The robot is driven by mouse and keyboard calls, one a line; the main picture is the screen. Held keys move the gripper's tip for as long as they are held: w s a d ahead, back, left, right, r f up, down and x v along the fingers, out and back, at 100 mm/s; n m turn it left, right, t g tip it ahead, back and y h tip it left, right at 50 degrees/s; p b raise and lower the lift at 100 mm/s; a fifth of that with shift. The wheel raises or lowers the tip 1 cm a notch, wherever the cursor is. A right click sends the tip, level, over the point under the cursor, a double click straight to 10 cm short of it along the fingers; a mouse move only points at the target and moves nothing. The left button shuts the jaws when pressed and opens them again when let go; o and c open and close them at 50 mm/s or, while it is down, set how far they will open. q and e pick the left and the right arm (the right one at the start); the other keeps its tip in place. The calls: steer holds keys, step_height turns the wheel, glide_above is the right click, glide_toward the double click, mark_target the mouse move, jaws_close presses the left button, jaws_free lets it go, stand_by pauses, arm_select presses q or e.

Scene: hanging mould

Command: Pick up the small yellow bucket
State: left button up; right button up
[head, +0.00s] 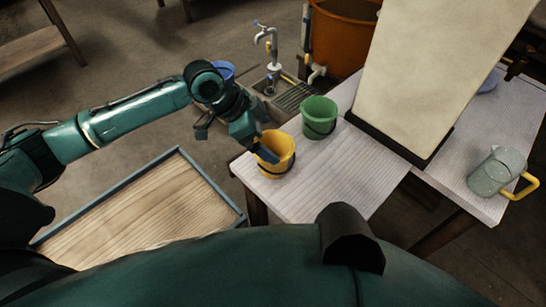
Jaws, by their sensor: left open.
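The small yellow bucket (281,160) stands upright near the left end of the white slatted table, its dark handle hanging at its side. My left gripper (234,147) is open, reaching in from the left. One finger overlaps the bucket's left rim and opening in the picture, and the other finger is off to the left of the bucket. I cannot tell whether the finger touches the rim. My right gripper is not in view.
A green bucket (319,117) stands just behind the yellow one. A tall cream panel (425,70) and a grey jug with yellow handle (492,175) are on the table (340,185) to the right. A blue bucket (228,71) and tap (270,45) are behind.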

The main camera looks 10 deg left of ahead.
mark_target(273, 145)
arm_select(q)
steer(key=x, duration=0.3)
steer(key=a+x, duration=0.1)
steer(key=x, duration=0.1)
steer(key=shift+f, duration=0.35)
steer(key=shift+c, duration=0.2)
steer(key=shift+r, duration=0.1)
steer(key=c, duration=1.2)
